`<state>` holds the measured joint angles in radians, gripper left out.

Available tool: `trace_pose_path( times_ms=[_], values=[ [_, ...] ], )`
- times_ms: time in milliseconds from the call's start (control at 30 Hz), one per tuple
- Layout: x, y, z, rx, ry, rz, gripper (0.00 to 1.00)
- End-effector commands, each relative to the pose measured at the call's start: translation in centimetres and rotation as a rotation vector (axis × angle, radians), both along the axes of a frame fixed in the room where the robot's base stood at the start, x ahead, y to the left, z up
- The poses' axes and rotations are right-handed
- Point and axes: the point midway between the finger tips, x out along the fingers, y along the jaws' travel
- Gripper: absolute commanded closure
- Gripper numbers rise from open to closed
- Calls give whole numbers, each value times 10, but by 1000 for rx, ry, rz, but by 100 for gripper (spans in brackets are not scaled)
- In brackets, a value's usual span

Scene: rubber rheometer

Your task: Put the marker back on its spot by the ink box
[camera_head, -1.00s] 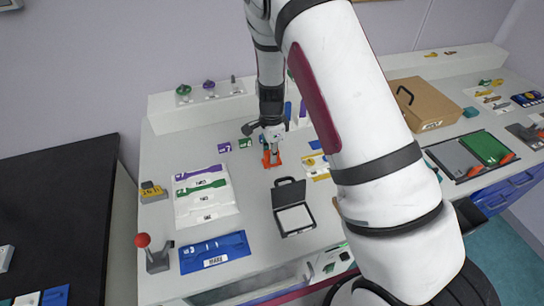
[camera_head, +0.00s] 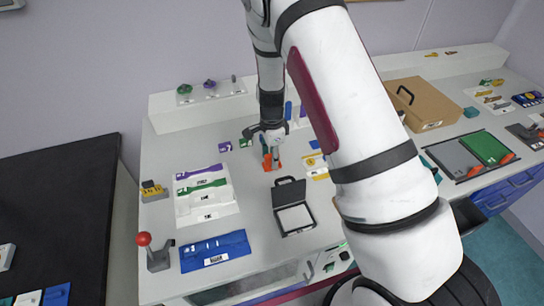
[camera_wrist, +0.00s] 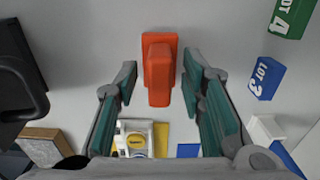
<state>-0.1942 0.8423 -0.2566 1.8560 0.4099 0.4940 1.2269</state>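An orange-red block with a wider base and a raised narrow grip, which I take to be the marker, stands on the white bench (camera_head: 272,162); it also shows in the wrist view (camera_wrist: 159,72). The ink box (camera_head: 292,208) lies open just in front of it, a black case with a white pad; its dark edge shows in the wrist view (camera_wrist: 18,75). My gripper (camera_head: 268,146) points down over the orange-red block. In the wrist view my gripper (camera_wrist: 160,82) is open, one finger on each side of the block, with visible gaps. The bench under the block is hidden.
Green (camera_wrist: 292,15) and blue (camera_wrist: 264,78) lot blocks stand behind the marker.

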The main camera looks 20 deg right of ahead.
Motion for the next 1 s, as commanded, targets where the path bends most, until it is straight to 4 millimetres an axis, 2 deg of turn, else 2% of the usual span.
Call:
trace_pose_path(
  times_ms=[167,500,867,1000],
  values=[
    [2,0,25,0,-5,0,64],
    [1,0,93,0,-4,2,64],
    [-5,1,134,15,-15,40,64],
    [-22,5,176,49,-64,177,64]
  ],
)
